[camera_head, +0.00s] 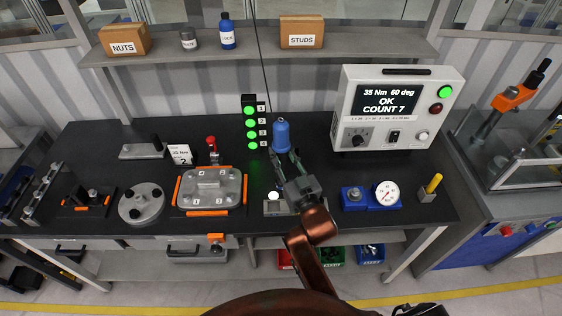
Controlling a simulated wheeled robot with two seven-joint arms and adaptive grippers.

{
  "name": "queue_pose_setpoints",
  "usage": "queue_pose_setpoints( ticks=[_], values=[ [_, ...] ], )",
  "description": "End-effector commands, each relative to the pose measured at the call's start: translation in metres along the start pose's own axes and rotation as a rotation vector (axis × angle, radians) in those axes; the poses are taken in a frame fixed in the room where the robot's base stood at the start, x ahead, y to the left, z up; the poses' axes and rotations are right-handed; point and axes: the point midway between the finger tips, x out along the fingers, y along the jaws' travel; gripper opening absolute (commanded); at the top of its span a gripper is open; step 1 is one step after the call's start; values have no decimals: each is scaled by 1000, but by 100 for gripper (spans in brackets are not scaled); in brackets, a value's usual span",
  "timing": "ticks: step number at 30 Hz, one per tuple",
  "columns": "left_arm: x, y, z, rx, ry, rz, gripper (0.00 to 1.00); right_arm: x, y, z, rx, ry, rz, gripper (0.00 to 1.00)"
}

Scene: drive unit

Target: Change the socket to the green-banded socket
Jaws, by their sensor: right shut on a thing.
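My right gripper (285,163) reaches over the middle of the bench and is shut on the blue power tool (281,134), which hangs upright from a thin dark cable. The lower end of the tool is hidden by the gripper, so I cannot tell which socket is on it. A small grey block (272,209) with a white round top piece stands below the gripper, partly hidden by it. I cannot make out a green band on any socket. My left gripper is out of view.
A grey cover (210,186) in an orange-edged fixture and a round flange (142,203) lie left. A light stack (250,122) shows several green lights. The controller (400,108) reads "OK COUNT 7". A blue gauge unit (358,199) is right. Bare bench lies between them.

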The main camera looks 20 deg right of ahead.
Motion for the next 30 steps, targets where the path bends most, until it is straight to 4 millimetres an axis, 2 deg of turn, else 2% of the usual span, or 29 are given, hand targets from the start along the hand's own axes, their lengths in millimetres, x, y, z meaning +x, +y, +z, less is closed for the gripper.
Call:
queue_pose_setpoints(
  ticks=[6,15,24,30],
  values=[
    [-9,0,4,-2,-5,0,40,6,-14,15,4,-7,-162,0],
    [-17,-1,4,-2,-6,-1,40,3,-27,30,39,-2,-338,0],
    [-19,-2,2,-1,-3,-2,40,0,-31,36,68,5,-403,0],
    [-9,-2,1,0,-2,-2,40,-2,-32,47,71,5,-407,0]
  ],
)
